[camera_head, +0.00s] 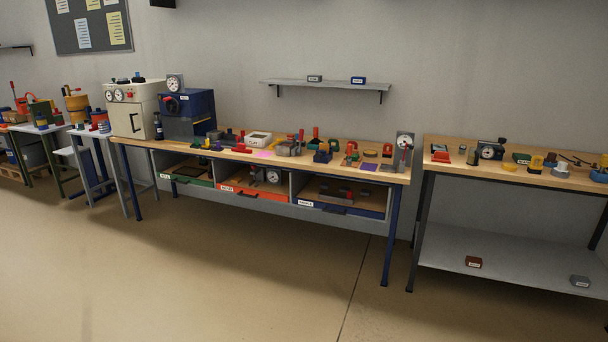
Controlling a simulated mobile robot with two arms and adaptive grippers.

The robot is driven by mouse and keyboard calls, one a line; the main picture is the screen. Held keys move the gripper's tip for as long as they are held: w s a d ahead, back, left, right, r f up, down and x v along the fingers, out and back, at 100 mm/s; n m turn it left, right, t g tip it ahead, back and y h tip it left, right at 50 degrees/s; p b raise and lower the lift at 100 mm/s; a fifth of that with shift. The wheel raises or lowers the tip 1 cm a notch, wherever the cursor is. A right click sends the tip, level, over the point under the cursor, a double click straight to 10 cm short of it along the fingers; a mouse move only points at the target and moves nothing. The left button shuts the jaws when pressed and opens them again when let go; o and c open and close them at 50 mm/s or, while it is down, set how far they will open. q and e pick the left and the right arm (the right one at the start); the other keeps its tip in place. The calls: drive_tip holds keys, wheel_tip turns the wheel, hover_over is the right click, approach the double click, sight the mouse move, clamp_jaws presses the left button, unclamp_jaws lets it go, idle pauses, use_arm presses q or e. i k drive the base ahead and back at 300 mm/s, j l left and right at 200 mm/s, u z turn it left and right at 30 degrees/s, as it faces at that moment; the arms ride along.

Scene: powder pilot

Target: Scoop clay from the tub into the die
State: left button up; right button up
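I look across the room at a long wooden workbench (270,164) with many small items on it. I cannot tell for sure which item is the clay tub or the die. An orange bucket-like vessel (76,108) stands on a table at the far left. A low blue round container (599,175) sits at the right end of the right bench. Small red, grey and green tool-like blocks (290,146) stand mid-bench, too small to identify. No scoop can be made out. Neither of my grippers is in view.
A blue machine (188,112) and a cream cabinet with gauges (132,110) stand at the left. Open drawers (255,188) sit under the middle bench. A second bench (520,172) with a grey lower shelf (500,252) stands right. The floor (200,280) in front is clear.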

sight(276, 144)
drive_tip(key=i, duration=0.55)
drive_tip(key=i+u, duration=0.15)
drive_tip(key=i, duration=0.4)
drive_tip(key=i+l, duration=0.15)
drive_tip(key=i, duration=0.4)
drive_tip(key=i+l+u, duration=0.15)
drive_tip(key=i, duration=0.45)
drive_tip(key=i+l, duration=0.1)
drive_tip(key=i, duration=0.45)
drive_tip(key=u, duration=0.05)
